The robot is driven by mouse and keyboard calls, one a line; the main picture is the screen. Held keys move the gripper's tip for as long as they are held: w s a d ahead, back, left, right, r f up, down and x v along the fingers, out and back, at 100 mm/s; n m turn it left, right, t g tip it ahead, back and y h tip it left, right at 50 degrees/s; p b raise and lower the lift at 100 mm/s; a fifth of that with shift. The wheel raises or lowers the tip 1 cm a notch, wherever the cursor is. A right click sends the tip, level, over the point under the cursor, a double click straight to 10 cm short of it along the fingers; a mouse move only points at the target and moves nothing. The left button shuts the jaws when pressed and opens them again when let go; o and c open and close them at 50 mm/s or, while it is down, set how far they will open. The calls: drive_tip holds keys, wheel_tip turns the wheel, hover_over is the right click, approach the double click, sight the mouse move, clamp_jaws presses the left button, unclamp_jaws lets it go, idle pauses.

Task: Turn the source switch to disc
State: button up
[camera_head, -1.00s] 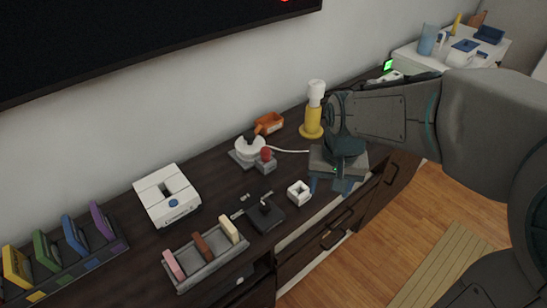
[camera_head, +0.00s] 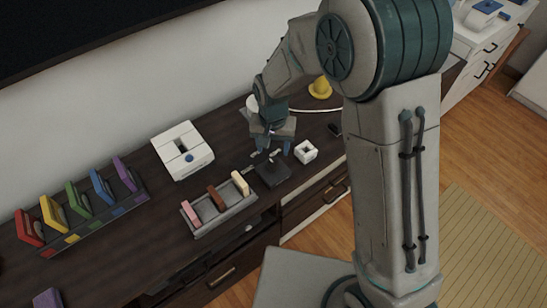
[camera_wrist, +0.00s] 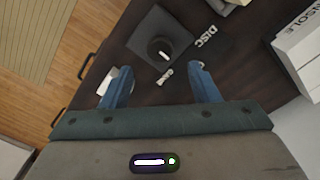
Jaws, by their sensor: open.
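The source switch (camera_head: 272,172) is a black square plate with a round knob, on the dark cabinet top. In the wrist view the switch plate (camera_wrist: 145,33) lies ahead of the fingers; its dark knob has a short white pointer mark (camera_wrist: 164,56). A white "DISC" label (camera_wrist: 206,37) lies beside the plate to the right, and a smaller pale label (camera_wrist: 166,76) lies nearer, between the fingertips. My gripper (camera_head: 276,148) points down just behind the switch; its blue fingers (camera_wrist: 162,70) are open and empty, apart from the knob.
A white block with a square hole (camera_head: 306,152) stands right of the switch. A tray of coloured bars (camera_head: 222,215) is at its left. A white console (camera_head: 183,150) stands behind left, also at the right edge of the wrist view (camera_wrist: 300,48). A rack of coloured cases (camera_head: 95,222) is farther left.

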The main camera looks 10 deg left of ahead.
sight(273, 163)
wheel_tip(273, 163, down, 7)
drive_tip(key=shift+r, duration=0.15)
drive_tip(key=c, duration=1)
